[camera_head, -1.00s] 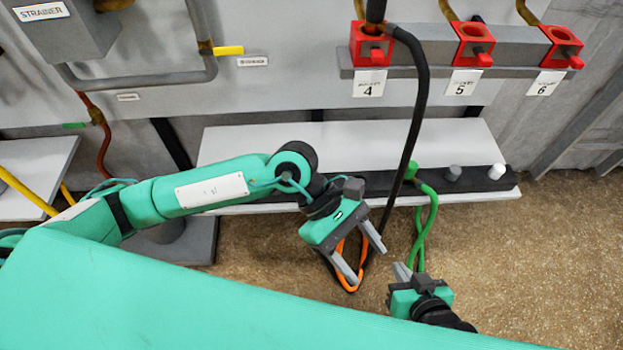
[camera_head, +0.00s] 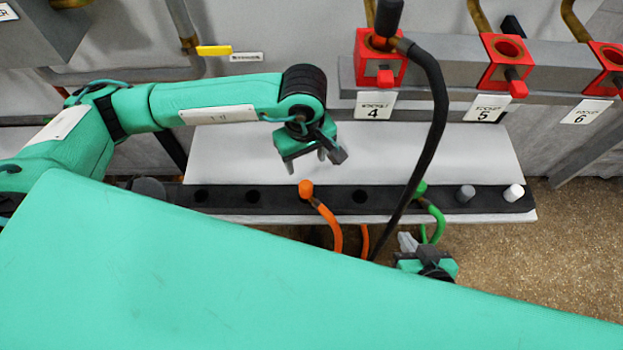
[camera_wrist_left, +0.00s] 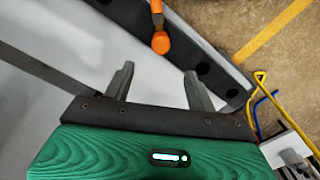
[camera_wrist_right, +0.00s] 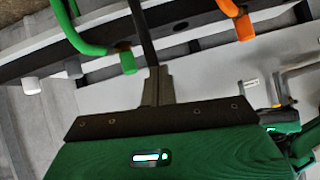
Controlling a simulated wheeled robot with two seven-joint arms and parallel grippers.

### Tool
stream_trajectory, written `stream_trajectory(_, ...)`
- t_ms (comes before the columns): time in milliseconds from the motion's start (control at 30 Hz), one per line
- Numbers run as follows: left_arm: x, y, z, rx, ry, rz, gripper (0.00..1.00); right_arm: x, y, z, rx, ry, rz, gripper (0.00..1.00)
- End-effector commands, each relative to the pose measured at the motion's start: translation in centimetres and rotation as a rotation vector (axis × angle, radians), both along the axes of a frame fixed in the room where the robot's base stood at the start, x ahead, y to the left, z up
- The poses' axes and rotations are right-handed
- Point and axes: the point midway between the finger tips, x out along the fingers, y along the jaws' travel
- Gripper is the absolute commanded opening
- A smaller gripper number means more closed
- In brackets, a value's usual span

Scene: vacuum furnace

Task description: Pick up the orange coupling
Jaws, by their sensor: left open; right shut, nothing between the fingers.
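The orange coupling (camera_head: 306,189) sits upright in the black strip at the front of the white shelf, with an orange hose hanging from it. It also shows at the top of the left wrist view (camera_wrist_left: 160,42) and at the top right of the right wrist view (camera_wrist_right: 244,27). My left gripper (camera_head: 322,158) is open and empty, above the shelf just behind the coupling and not touching it. Its two fingers (camera_wrist_left: 160,88) stand apart in its wrist view. My right gripper (camera_head: 408,243) is shut and empty, low in front of the shelf near the green hose; its fingers meet in its wrist view (camera_wrist_right: 158,85).
The black strip (camera_head: 230,198) also holds a green coupling (camera_head: 420,189), a grey plug (camera_head: 465,193) and a white plug (camera_head: 514,192). A black hose (camera_head: 436,110) hangs from the red socket 4 (camera_head: 365,66) across the strip, right of the orange coupling. Several strip holes are empty.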

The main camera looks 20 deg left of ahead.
Motion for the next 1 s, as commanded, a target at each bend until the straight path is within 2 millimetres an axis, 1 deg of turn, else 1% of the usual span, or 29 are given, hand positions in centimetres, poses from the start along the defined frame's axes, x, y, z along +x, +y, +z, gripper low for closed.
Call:
stream_trajectory(200, -0.1, 0.0, -4.3, 0.001, 0.005, 0.001, 0.57, 0.2, 0.9, -0.1, 0.035, -0.055, 0.006, 0.00)
stream_trajectory(333, -0.1, 0.0, -6.6, 0.000, 0.004, 0.001, 0.57, 0.3, 1.4, 0.0, 0.057, -0.092, 0.009, 0.00)
stream_trajectory(433, -0.1, 0.0, -7.7, 0.001, 0.004, 0.001, 0.57, 0.4, 1.7, 0.1, 0.068, -0.111, 0.009, 0.00)
stream_trajectory(567, -0.1, 0.0, -8.4, -0.001, 0.001, 0.000, 0.57, 0.4, 1.9, 0.1, 0.076, -0.123, 0.011, 0.00)
stream_trajectory(667, -0.1, 0.1, -9.5, 0.000, 0.004, 0.000, 0.57, 0.4, 2.2, 0.1, 0.088, -0.140, 0.011, 0.00)
stream_trajectory(800, 0.1, 0.2, -11.8, 0.000, 0.004, 0.001, 0.57, 0.5, 2.8, 0.2, 0.115, -0.183, 0.013, 0.00)
stream_trajectory(900, 0.1, 0.2, -12.9, 0.000, 0.003, 0.000, 0.57, 0.5, 3.1, 0.4, 0.130, -0.205, 0.013, 0.00)
stream_trajectory(1000, 0.1, 0.2, -13.4, -0.001, 0.001, 0.001, 0.57, 0.5, 3.2, 0.5, 0.138, -0.218, 0.013, 0.00)
